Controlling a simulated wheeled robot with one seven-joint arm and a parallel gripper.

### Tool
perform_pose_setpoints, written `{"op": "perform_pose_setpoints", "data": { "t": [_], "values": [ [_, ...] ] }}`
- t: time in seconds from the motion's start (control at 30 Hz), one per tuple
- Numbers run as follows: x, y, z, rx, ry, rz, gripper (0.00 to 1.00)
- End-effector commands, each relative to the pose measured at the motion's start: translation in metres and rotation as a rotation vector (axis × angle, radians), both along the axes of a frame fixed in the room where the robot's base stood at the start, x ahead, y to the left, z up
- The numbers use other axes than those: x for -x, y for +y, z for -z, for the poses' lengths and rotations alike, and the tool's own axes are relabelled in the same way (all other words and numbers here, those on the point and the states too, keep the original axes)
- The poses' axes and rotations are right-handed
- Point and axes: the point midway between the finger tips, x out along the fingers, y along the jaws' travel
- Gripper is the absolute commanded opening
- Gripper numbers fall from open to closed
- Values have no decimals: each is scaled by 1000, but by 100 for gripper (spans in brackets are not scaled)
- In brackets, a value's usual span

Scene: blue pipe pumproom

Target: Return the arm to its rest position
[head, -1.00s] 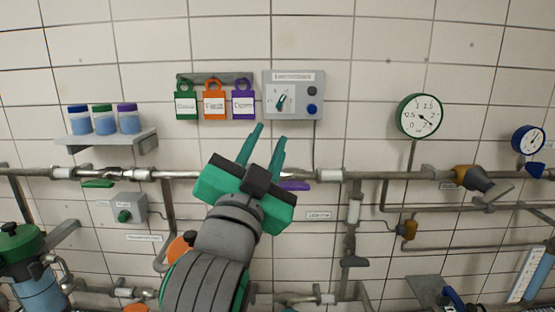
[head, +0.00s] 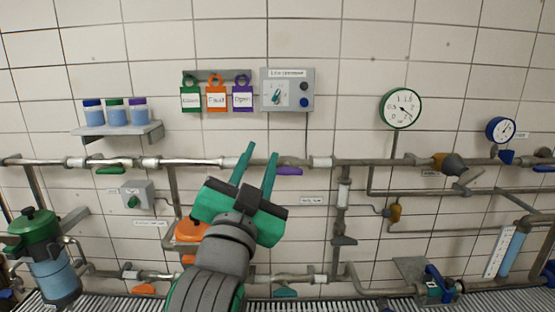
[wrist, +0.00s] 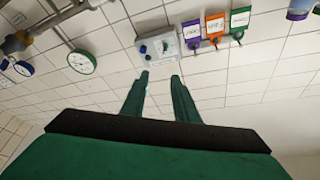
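My gripper (head: 258,160) is raised in front of the tiled wall in the head view, its two green fingers pointing up and slightly right. The fingers are apart with nothing between them. In the wrist view my gripper (wrist: 160,78) also shows spread, empty fingers, with tiled wall behind them. It overlaps the pipe run in the head view, below the grey control box (head: 287,89), and appears to touch nothing. My arm hides part of the lower pipes.
Green, orange and purple tags (head: 216,97) hang beside the box. A shelf (head: 120,131) holds three jars. A horizontal pipe (head: 385,162) crosses the wall, with a green gauge (head: 400,107) above it. A green-topped pump (head: 45,245) stands at left. A floor grating (head: 340,303) shows below.

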Motion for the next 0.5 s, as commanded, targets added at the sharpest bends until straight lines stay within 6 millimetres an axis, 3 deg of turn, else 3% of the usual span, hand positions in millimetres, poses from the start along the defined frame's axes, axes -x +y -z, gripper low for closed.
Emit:
{"op": "perform_pose_setpoints", "data": {
  "t": [0.27,0.5],
  "values": [
    [-14,2,55,87,40,10,27],
    [-21,3,138,201,95,7,27]
  ]
}}
